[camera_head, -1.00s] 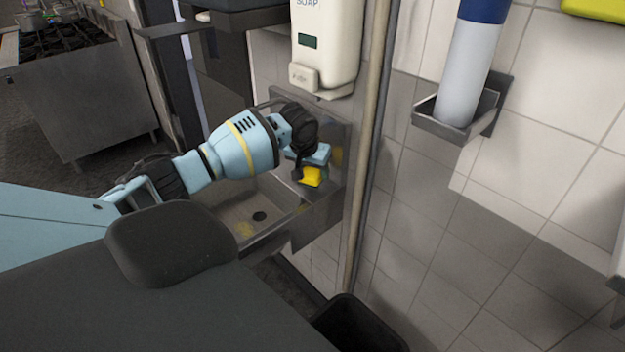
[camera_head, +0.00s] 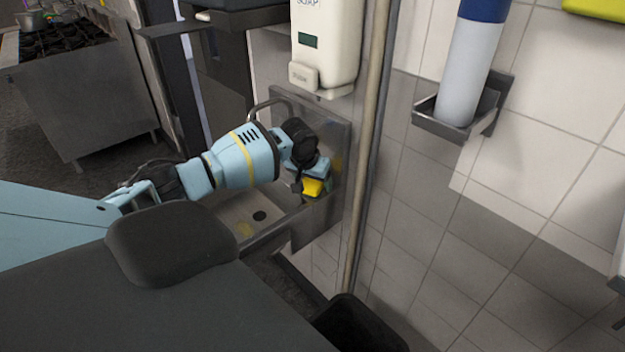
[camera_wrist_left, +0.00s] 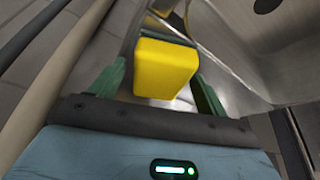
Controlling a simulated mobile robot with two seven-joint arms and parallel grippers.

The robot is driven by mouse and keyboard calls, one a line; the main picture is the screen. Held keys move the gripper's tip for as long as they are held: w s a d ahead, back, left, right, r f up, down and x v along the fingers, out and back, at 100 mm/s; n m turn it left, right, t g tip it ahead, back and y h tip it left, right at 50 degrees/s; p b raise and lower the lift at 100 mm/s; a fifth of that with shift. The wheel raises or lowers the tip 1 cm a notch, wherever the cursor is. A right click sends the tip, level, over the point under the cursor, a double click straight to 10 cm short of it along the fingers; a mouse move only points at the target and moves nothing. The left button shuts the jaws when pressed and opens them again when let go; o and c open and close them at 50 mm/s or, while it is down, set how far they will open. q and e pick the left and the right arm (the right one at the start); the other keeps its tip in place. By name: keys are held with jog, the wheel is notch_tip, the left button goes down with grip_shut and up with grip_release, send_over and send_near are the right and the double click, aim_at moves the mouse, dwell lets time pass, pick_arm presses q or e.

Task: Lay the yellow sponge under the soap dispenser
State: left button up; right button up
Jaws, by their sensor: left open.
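The yellow sponge (camera_head: 314,187) sits at the right rim of the metal sink (camera_head: 283,222), below the white soap dispenser (camera_head: 327,45) on the wall. My left gripper (camera_head: 312,179) is right above the sponge. In the left wrist view the sponge (camera_wrist_left: 165,68) lies between the two green fingers of my left gripper (camera_wrist_left: 160,72), which are spread, with a visible gap on each side. The underside of the sponge is hidden, but it appears to rest on the rim. My right gripper is in neither view.
A vertical pipe (camera_head: 367,160) runs close to the right of the sink. A black bin (camera_head: 358,325) stands below it. A blue and white bottle (camera_head: 470,70) stands in a wall holder (camera_head: 440,130) further right. The sink's faucet is partly behind my arm.

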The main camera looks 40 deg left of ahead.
pick_arm(q)
jog(key=shift+r, duration=0.1)
jog(key=p+v, duration=0.1)
jog(key=v, duration=1.1)
jog(key=shift+p, duration=0.4)
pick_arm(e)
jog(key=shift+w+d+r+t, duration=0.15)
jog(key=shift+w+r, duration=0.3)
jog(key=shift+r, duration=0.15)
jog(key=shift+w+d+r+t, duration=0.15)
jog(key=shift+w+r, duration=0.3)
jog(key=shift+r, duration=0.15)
pick_arm(q)
jog(key=s+d+f+m+t+h, duration=0.1)
jog(key=s+d+f+m+h, duration=0.3)
jog(key=d+f, duration=0.65)
jog(key=s+d+f+m+t+h, duration=0.15)
jog(key=s+d+f, duration=0.35)
jog(key=d+f, duration=0.6)
jog(key=s+d+f, duration=0.1)
jog(key=s+f, duration=0.1)
jog(key=s, duration=0.6)
jog(key=s+d+f+t+y, duration=0.1)
jog(key=s+d+f, duration=0.1)
jog(key=s, duration=0.6)
jog(key=s+d+f+t+y, duration=0.1)
jog(key=s+f, duration=0.3)
jog(key=s, duration=0.4)
jog(key=shift+d, duration=0.6)
